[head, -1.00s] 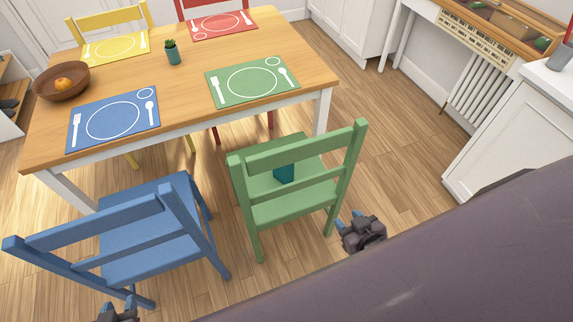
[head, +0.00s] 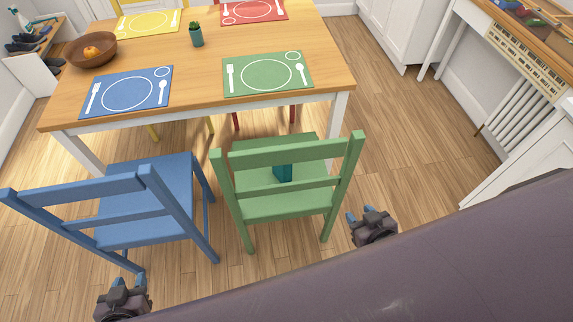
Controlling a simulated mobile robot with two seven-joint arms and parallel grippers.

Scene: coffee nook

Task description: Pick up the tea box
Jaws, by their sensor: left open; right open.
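A teal box (head: 283,173), which looks like the tea box, stands on the seat of the green chair (head: 320,178). The chair's backrest slats hide part of it. My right gripper (head: 361,214) is open and empty, just right of the green chair and apart from the box. My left gripper (head: 132,281) is open and empty at the lower left, by the foot of the blue chair (head: 150,195).
The wooden table (head: 200,75) stands behind the chairs with placemats, a brown bowl (head: 93,50) and a small potted plant (head: 196,36). A white cabinet (head: 530,160) is at the right. Floor (head: 420,150) is clear right of the green chair.

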